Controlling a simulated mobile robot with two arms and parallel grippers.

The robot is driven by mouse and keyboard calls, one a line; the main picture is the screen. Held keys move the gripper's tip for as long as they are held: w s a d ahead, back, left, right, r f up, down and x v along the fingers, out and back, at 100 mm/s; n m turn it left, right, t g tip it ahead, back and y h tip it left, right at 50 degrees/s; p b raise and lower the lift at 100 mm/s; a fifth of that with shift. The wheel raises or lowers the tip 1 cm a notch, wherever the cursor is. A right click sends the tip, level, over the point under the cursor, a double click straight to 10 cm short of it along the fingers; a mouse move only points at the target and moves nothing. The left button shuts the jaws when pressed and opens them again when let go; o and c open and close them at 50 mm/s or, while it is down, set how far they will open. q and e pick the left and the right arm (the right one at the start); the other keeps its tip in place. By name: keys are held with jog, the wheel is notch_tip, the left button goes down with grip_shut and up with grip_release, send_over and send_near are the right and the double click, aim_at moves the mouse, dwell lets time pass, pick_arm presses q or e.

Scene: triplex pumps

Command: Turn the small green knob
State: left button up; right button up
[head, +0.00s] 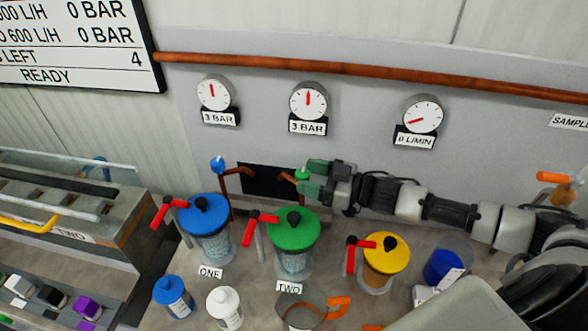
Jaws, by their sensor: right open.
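The small green knob (302,174) sits on top of a copper pipe behind the green-lidded canister (293,232). My right gripper (311,178) comes in from the right, with its green fingers pointing left. It is open, and its fingertips are at the knob, one above and one below it in the picture. I cannot tell whether they touch it. Part of the knob may be hidden by the fingers. A similar small blue knob (217,165) tops another copper pipe to the left. My left gripper is not in view.
Blue-lidded (203,214) and yellow-lidded (386,253) canisters with red handles stand on the bench. Gauges (308,101) hang on the wall.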

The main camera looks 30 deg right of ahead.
jog(key=shift+p+x, duration=0.4)
jog(key=shift+x, duration=1.7)
jog(key=shift+c, duration=0.2)
jog(key=c, duration=0.9)
jog(key=shift+o, duration=0.2)
